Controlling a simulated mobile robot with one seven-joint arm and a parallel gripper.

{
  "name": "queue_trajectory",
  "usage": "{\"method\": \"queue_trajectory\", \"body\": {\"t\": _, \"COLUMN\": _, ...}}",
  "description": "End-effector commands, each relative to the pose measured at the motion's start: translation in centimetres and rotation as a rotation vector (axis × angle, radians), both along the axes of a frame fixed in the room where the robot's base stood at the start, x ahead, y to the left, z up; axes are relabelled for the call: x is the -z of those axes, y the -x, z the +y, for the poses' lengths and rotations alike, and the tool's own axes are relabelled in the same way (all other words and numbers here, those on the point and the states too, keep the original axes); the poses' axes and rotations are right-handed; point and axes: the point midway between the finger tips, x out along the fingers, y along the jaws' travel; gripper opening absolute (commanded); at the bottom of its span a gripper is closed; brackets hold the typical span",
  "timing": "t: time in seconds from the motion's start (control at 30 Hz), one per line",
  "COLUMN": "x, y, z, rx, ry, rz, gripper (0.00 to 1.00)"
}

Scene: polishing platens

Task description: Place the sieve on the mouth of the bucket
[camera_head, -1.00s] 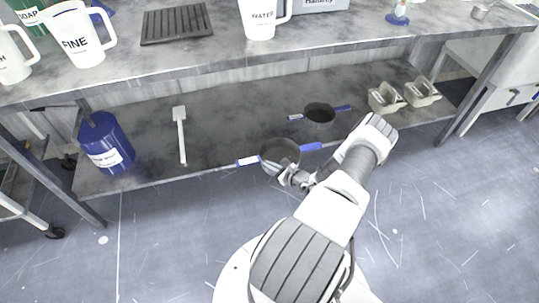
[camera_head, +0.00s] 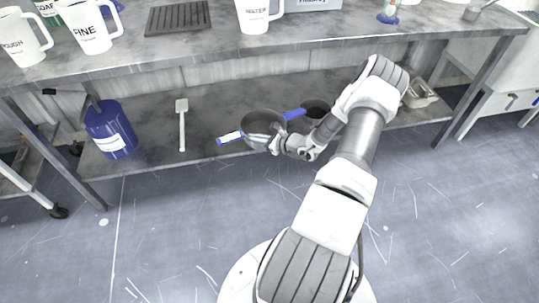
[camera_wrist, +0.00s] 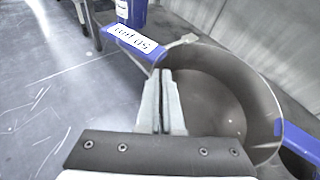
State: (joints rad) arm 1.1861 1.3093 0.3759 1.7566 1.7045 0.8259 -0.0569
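The sieve (camera_head: 262,124) is a round dark pan with two blue handles, one with a white label. My gripper (camera_head: 275,143) is at its near rim in the head view. In the wrist view, my gripper (camera_wrist: 161,100) has its fingers nearly together on the wall of the sieve (camera_wrist: 215,62), which looks tilted; its far handle is cut off at the right edge. The blue bucket (camera_head: 101,122) with a white label stands upright on the lower shelf, left of the sieve. Part of the bucket (camera_wrist: 132,12) shows at the top of the wrist view.
A white scraper-like tool (camera_head: 182,125) lies on the lower shelf (camera_head: 160,146) between bucket and sieve. A second dark pan (camera_head: 316,108) is partly hidden behind my arm. A beige container (camera_head: 420,93) stands at right. The tabletop edge (camera_head: 200,60) overhangs the shelf.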

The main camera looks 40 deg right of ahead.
Motion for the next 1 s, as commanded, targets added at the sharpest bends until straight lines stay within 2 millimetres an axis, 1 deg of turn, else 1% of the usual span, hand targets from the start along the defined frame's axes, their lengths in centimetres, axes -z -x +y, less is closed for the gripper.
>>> {"method": "queue_trajectory", "body": {"t": 0.03, "x": -2.3, "y": -0.9, "z": 1.3, "rx": -0.043, "ry": 0.009, "rz": -0.005, "gripper": 0.0}}
{"method": "queue_trajectory", "body": {"t": 0.1, "x": -5.0, "y": -1.6, "z": 3.1, "rx": -0.096, "ry": 0.008, "rz": -0.006, "gripper": 0.0}}
{"method": "queue_trajectory", "body": {"t": 0.17, "x": -7.3, "y": -2.2, "z": 4.9, "rx": -0.142, "ry": 0.008, "rz": -0.007, "gripper": 0.0}}
{"method": "queue_trajectory", "body": {"t": 0.2, "x": -8.8, "y": -2.4, "z": 6.1, "rx": -0.175, "ry": 0.009, "rz": -0.007, "gripper": 0.0}}
{"method": "queue_trajectory", "body": {"t": 0.27, "x": -11.0, "y": -2.7, "z": 8.1, "rx": -0.225, "ry": 0.01, "rz": -0.007, "gripper": 0.0}}
{"method": "queue_trajectory", "body": {"t": 0.3, "x": -12.4, "y": -2.7, "z": 9.5, "rx": -0.257, "ry": 0.01, "rz": -0.007, "gripper": 0.0}}
{"method": "queue_trajectory", "body": {"t": 0.37, "x": -14.5, "y": -2.7, "z": 11.7, "rx": -0.307, "ry": 0.012, "rz": -0.006, "gripper": 0.0}}
{"method": "queue_trajectory", "body": {"t": 0.4, "x": -15.9, "y": -2.5, "z": 13.2, "rx": -0.341, "ry": 0.011, "rz": -0.004, "gripper": 0.0}}
{"method": "queue_trajectory", "body": {"t": 0.47, "x": -17.8, "y": -2.2, "z": 15.3, "rx": -0.39, "ry": 0.012, "rz": -0.002, "gripper": 0.0}}
{"method": "queue_trajectory", "body": {"t": 0.5, "x": -19.2, "y": -1.8, "z": 16.9, "rx": -0.425, "ry": 0.013, "rz": -0.001, "gripper": 0.0}}
{"method": "queue_trajectory", "body": {"t": 0.57, "x": -21.3, "y": -1.1, "z": 19.2, "rx": -0.476, "ry": 0.012, "rz": 0.002, "gripper": 0.0}}
{"method": "queue_trajectory", "body": {"t": 0.6, "x": -22.6, "y": -0.5, "z": 20.6, "rx": -0.508, "ry": 0.012, "rz": 0.004, "gripper": 0.0}}
{"method": "queue_trajectory", "body": {"t": 0.7, "x": -24.5, "y": 0.5, "z": 22.6, "rx": -0.554, "ry": 0.009, "rz": 0.009, "gripper": 0.0}}
{"method": "queue_trajectory", "body": {"t": 0.8, "x": -25.8, "y": 1.1, "z": 23.8, "rx": -0.583, "ry": 0.008, "rz": 0.009, "gripper": 0.0}}
{"method": "queue_trajectory", "body": {"t": 1.0, "x": -28.1, "y": 2.2, "z": 25.3, "rx": -0.616, "ry": 0.007, "rz": 0.01, "gripper": 0.0}}
